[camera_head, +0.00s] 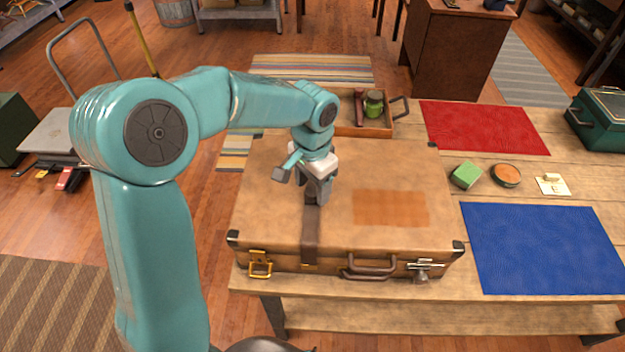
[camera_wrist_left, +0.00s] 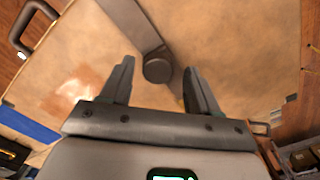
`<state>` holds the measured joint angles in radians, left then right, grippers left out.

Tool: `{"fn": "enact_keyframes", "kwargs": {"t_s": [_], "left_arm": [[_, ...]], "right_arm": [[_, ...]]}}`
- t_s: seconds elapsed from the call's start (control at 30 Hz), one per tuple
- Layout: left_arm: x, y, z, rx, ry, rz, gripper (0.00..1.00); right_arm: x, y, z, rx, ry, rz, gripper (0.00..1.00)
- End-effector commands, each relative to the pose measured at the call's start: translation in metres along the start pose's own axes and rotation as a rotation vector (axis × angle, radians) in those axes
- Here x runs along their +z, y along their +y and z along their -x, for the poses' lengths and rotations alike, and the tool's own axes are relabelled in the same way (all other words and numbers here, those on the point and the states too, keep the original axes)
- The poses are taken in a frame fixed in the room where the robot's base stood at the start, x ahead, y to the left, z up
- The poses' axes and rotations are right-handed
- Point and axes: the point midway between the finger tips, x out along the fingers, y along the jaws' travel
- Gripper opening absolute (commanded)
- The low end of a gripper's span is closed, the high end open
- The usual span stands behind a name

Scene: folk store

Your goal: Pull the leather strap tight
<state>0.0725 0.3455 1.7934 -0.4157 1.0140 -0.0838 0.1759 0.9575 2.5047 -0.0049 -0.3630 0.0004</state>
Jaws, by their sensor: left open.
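A tan leather suitcase (camera_head: 385,170) lies flat on the wooden table. The dark brown leather strap (camera_head: 311,235) runs over its lid and down its front side. My left gripper (camera_head: 317,198) points down at the lid, over the strap, and hides part of it. In the left wrist view the left gripper (camera_wrist_left: 160,85) is open, with the strap (camera_wrist_left: 130,17) and a round dark knob (camera_wrist_left: 158,69) on it between the fingers; neither finger visibly grips it. Whether the fingertips touch the lid I cannot tell. My right gripper is not in view.
The suitcase front has a brass buckle (camera_head: 260,264), a handle (camera_head: 368,266) and a metal latch (camera_head: 424,269). Right of it lie a blue mat (camera_head: 545,248), a red mat (camera_head: 485,127), a green sponge (camera_head: 466,175) and a round tin (camera_head: 506,175). A wooden tray (camera_head: 345,129) stands behind.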

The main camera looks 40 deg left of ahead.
Motion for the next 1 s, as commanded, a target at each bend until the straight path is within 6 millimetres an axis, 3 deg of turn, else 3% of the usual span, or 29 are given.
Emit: {"fn": "enact_keyframes", "kwargs": {"t_s": [0.17, 0.5, 0.7, 1.0], "left_arm": [[-0.001, -0.001, 0.016, -0.002, 0.004, -0.001, 0.61], [-0.003, -0.002, 0.103, 0.0, 0.007, -0.001, 0.61], [-0.003, -0.002, 0.144, 0.001, 0.003, 0.0, 0.61], [-0.002, -0.003, 0.163, 0.001, 0.0, 0.0, 0.61]], "right_arm": [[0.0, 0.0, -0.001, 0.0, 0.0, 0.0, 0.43], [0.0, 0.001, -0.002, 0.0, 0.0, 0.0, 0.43], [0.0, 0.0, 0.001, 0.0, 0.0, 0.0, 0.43], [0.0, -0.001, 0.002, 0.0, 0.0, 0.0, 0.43]]}}
